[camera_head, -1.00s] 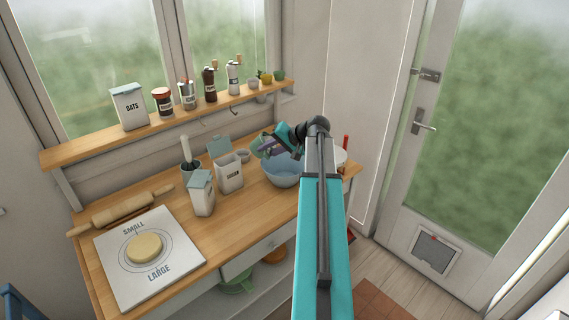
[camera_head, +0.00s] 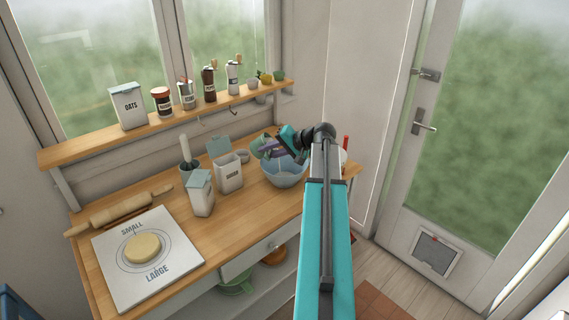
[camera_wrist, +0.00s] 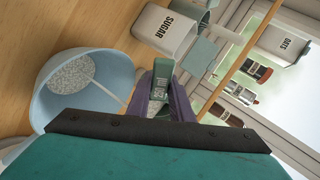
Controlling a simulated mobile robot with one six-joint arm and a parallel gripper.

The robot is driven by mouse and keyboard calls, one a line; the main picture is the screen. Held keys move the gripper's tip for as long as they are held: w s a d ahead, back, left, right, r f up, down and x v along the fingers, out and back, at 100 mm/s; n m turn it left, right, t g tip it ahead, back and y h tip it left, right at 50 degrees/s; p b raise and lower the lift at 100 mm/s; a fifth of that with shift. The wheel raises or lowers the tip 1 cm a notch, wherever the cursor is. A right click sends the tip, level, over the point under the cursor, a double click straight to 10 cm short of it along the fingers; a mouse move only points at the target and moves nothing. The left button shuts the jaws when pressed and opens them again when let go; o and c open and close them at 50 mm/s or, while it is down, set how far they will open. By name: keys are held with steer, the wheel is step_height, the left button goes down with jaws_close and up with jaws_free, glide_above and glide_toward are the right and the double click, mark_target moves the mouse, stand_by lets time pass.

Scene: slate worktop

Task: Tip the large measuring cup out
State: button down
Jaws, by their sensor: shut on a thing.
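My gripper (camera_head: 272,150) has purple fingers and is shut on the green handle of the large measuring cup (camera_head: 258,147), over the blue bowl (camera_head: 284,178). In the wrist view the green handle (camera_wrist: 161,82) sits between the fingers (camera_wrist: 158,92). The cup looks tilted, but its inside is mostly hidden. In the wrist view the blue bowl (camera_wrist: 45,98) holds a heap of pale grains (camera_wrist: 72,72). A pale streak runs from the heap over the rim toward my gripper and looks like falling grains.
An open sugar canister (camera_head: 229,175) and a lidded white canister (camera_head: 202,195) stand left of the bowl. A mortar with a pestle (camera_head: 187,157) is behind them. A board with dough (camera_head: 142,249) and a rolling pin (camera_head: 118,211) lie at left. A shelf (camera_head: 170,118) runs above.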

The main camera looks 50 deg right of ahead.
steer(key=shift+s+d+f+m+t+y+b, duration=0.15)
steer(key=shift+f+m+t+y+b, duration=0.2)
steer(key=shift+f+t+b, duration=0.55)
stand_by(0.6)
steer(key=shift+s+d+r+t+y+b, duration=0.2)
steer(key=shift+r+t+y+b, duration=0.25)
steer(key=shift+t+b, duration=0.1)
stand_by(0.8)
steer(key=shift+s+d+f+m+t+y+b, duration=0.45)
steer(key=shift+s+d+f+t+b, duration=0.25)
steer(key=shift+s+t, duration=0.1)
stand_by(0.6)
steer(key=shift+s+d+f+m+t+b, duration=0.2)
steer(key=shift+f+m+t+b, duration=0.2)
steer(key=shift+f+t+b, duration=0.3)
stand_by(0.7)
steer(key=shift+s+d+m+t+y+b, duration=0.25)
steer(key=shift+t+y+b, duration=0.3)
steer(key=shift+b, duration=0.8)
steer(key=shift+s+d+r+m+t+b, duration=0.1)
steer(key=shift+r+m+t+b, duration=0.25)
steer(key=shift+r+t+b, duration=0.4)
